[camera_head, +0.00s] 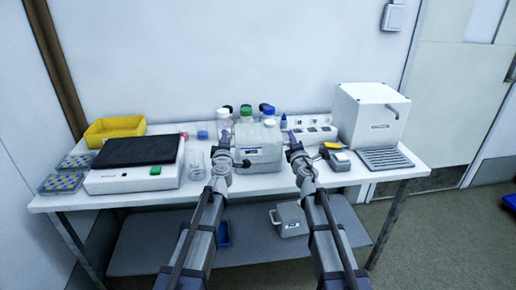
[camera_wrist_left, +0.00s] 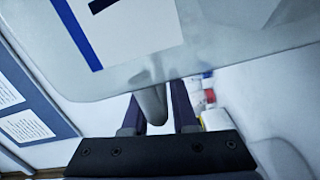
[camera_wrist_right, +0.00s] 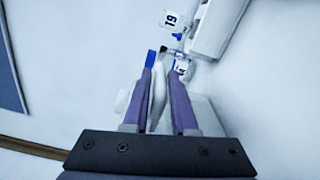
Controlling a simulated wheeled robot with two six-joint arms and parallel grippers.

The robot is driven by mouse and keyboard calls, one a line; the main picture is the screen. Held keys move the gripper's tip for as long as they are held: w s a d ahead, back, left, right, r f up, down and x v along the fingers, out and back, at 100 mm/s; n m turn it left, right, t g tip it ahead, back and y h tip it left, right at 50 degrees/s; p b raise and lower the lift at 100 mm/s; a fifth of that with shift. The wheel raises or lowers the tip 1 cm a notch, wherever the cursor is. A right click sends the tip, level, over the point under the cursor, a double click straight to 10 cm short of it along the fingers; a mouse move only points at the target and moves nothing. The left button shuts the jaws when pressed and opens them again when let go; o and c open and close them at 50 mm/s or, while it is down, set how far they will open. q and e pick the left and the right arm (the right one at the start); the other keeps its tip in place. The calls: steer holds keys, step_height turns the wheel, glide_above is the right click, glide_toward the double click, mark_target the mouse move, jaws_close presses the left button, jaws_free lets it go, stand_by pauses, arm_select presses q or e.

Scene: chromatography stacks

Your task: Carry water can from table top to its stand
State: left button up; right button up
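The water can (camera_head: 258,156) is a pale, translucent jug with a white label, upright at the middle of the table. I cannot tell whether its base touches the table top. My left gripper (camera_head: 224,143) is at its left side; in the left wrist view my fingers (camera_wrist_left: 160,105) close around a grey grip under the can's body (camera_wrist_left: 150,70). My right gripper (camera_head: 295,147) is at its right side; in the right wrist view my fingers (camera_wrist_right: 160,90) close around a pale grip (camera_wrist_right: 157,97). I cannot make out which thing is the can's stand.
A black-topped device (camera_head: 139,152) stands left, with a yellow bin (camera_head: 113,126) behind. A white machine (camera_head: 371,118) with a ridged tray (camera_head: 386,159) stands right. Several capped bottles (camera_head: 246,112) are behind the can. Another pale container (camera_head: 287,220) is on the lower shelf (camera_head: 160,247).

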arm_select(q)
jaws_close()
arm_select(e)
jaws_close()
arm_select(q)
steer(key=shift+s, duration=0.1)
stand_by(0.6)
